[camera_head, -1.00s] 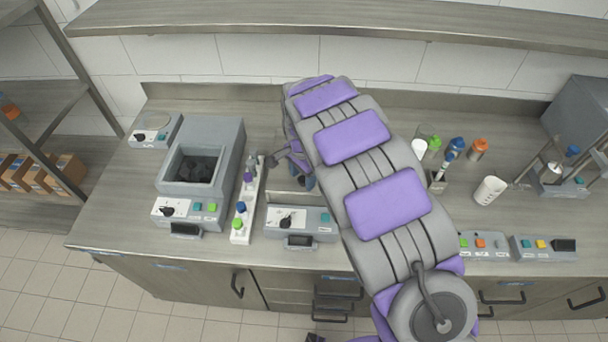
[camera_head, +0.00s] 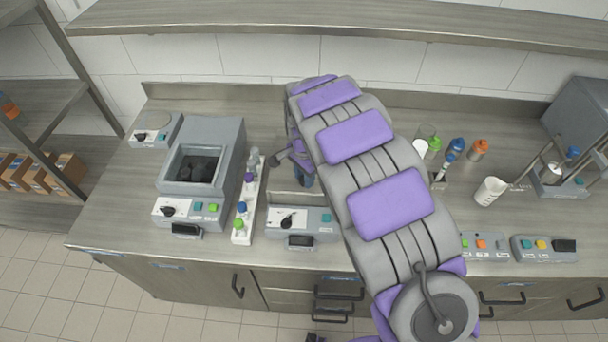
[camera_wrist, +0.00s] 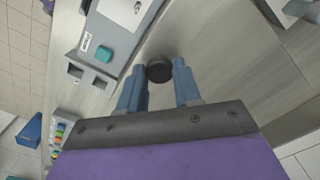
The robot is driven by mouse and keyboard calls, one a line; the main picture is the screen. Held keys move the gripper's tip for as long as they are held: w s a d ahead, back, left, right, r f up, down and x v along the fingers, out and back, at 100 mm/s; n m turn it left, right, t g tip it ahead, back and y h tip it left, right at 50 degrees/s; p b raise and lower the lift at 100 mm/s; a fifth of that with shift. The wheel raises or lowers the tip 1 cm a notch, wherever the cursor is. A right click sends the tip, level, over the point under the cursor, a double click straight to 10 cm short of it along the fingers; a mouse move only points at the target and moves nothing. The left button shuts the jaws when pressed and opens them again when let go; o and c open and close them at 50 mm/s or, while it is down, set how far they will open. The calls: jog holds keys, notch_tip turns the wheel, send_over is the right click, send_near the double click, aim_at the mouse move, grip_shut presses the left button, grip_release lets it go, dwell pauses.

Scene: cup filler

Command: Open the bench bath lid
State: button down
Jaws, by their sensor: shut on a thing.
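My gripper (camera_wrist: 158,88) has its two blue fingers on either side of a dark round knob (camera_wrist: 160,70) and is shut on it. In the head view the dark knob (camera_head: 273,160) shows just left of my fingers, above the back of the middle bench unit. That unit (camera_head: 300,222), likely the bench bath, has a white dial panel, a teal button and a small display. My arm hides its right and rear parts. I cannot make out the lid plate or whether it is apart from the bath. The teal button (camera_wrist: 105,53) also shows in the wrist view.
A grey unit with an open well (camera_head: 200,165) stands at the left. A white rack (camera_head: 246,205) of small bottles stands between the two units. A beaker (camera_head: 490,191), bottles and button boxes are on the right. A shelf (camera_head: 330,18) runs above.

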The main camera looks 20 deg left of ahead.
jog(key=shift+w+a+f+p, duration=0.1)
jog(key=shift+w+a+p, duration=0.35)
jog(key=shift+w, duration=1.15)
jog(key=shift+w+a+r+p, duration=0.1)
jog(key=shift+w+a+p, duration=0.4)
jog(key=shift+w, duration=1.15)
jog(key=shift+w+a+f+p, duration=0.1)
jog(key=shift+w+a+p, duration=0.35)
jog(key=shift+w, duration=1.15)
jog(key=shift+d, duration=0.15)
jog(key=c, duration=1.1)
grip_release()
jog(key=o, duration=0.3)
jog(key=shift+a, duration=0.2)
jog(key=shift+d, duration=0.15)
